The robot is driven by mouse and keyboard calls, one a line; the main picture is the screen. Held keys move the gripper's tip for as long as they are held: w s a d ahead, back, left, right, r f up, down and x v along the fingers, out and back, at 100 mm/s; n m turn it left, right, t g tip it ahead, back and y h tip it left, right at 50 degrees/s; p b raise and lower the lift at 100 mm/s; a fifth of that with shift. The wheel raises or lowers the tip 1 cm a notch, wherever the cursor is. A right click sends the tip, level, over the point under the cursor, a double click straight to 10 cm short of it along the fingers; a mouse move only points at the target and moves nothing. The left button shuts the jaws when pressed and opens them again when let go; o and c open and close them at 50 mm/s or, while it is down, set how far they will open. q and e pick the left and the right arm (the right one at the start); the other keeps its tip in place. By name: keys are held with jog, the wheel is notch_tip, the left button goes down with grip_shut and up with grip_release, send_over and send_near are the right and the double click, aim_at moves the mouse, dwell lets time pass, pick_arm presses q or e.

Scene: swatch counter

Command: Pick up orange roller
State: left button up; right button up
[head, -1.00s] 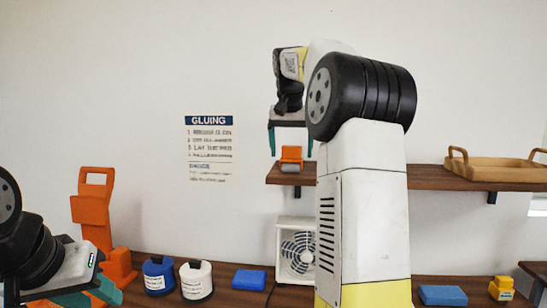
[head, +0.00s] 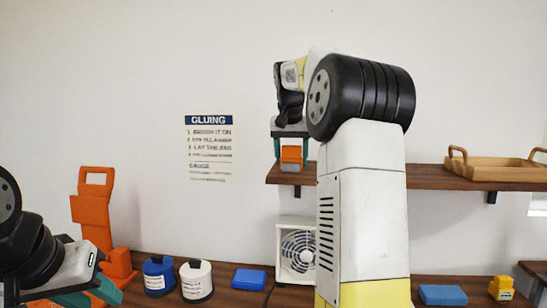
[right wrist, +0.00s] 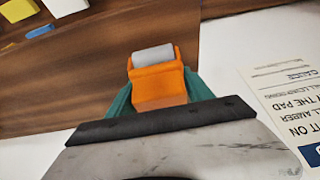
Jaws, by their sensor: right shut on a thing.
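The orange roller (head: 291,155) is at the left end of the wall shelf, upright, at the shelf's surface. In the right wrist view its orange body (right wrist: 159,84) and grey roller cylinder (right wrist: 153,55) show clearly. My right gripper (head: 291,151) comes down from above with one teal finger on each side of the roller, shut on it. The wrist view shows the fingers (right wrist: 159,92) against its sides. My left gripper (head: 88,294) is low at the left, its teal fingers apart with nothing between them, partly cut off by the frame.
The wooden shelf (head: 431,179) also holds a wooden tray (head: 498,173) at right. On the counter below stand an orange tool (head: 95,207), blue (head: 158,276) and white (head: 196,281) jars, blue blocks (head: 249,280), a fan (head: 297,252) and a yellow item (head: 501,288).

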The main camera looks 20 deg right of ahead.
jog(key=shift+r, duration=0.1)
jog(key=shift+r, duration=1.7)
jog(key=s+a, duration=0.3)
jog(key=s, duration=0.4)
jog(key=s+a+r, duration=0.1)
jog(key=s+a, duration=0.3)
jog(key=s, duration=0.3)
jog(key=shift+s+r, duration=0.2)
jog(key=shift+s, duration=0.05)
